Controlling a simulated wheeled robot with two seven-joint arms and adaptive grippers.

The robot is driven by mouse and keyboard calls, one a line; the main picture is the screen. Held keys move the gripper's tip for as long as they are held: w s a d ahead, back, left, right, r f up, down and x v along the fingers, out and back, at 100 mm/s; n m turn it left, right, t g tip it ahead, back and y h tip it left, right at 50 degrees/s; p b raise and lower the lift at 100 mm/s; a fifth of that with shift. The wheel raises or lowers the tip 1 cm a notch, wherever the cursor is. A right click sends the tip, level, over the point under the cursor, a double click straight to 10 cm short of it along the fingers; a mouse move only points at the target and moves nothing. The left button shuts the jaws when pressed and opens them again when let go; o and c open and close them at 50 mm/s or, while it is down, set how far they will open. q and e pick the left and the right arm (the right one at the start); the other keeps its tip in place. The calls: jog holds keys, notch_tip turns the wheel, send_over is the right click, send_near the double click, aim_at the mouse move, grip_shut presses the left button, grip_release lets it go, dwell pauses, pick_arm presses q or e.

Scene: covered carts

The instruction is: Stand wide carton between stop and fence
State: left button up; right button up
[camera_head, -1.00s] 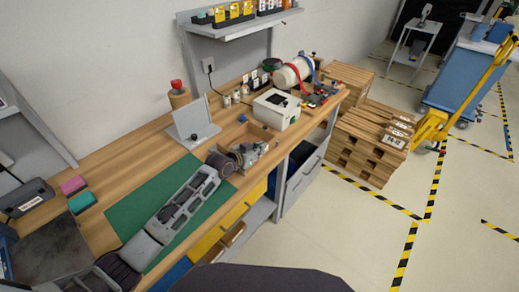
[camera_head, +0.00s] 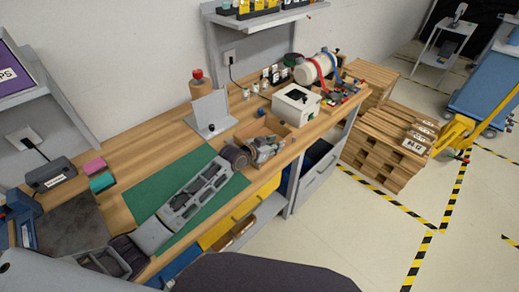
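No carton can be told for certain. A white box (camera_head: 297,106) with a dark patch on top stands on the bench towards its right end. A grey upright plate on a flat foot (camera_head: 210,112) stands near the wall side of the green mat; I cannot tell whether it is the stop or the fence. My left arm reaches over the green mat (camera_head: 146,200) from the lower left. My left gripper (camera_head: 264,150) is at a shallow wooden tray (camera_head: 262,125), left of the white box; its fingers are too small to read. My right gripper is out of view.
A wooden cylinder with a red knob (camera_head: 199,84) stands behind the plate. A cream cylinder with red and blue straps (camera_head: 315,68) lies farther back. Pink (camera_head: 94,166) and teal (camera_head: 102,182) blocks sit at left. Bare wood (camera_head: 150,150) lies between them and the plate.

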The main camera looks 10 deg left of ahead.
pick_arm(q)
jog(key=v, duration=1.1)
dwell(0.3)
dwell(0.3)
jog(key=shift+s, duration=0.1)
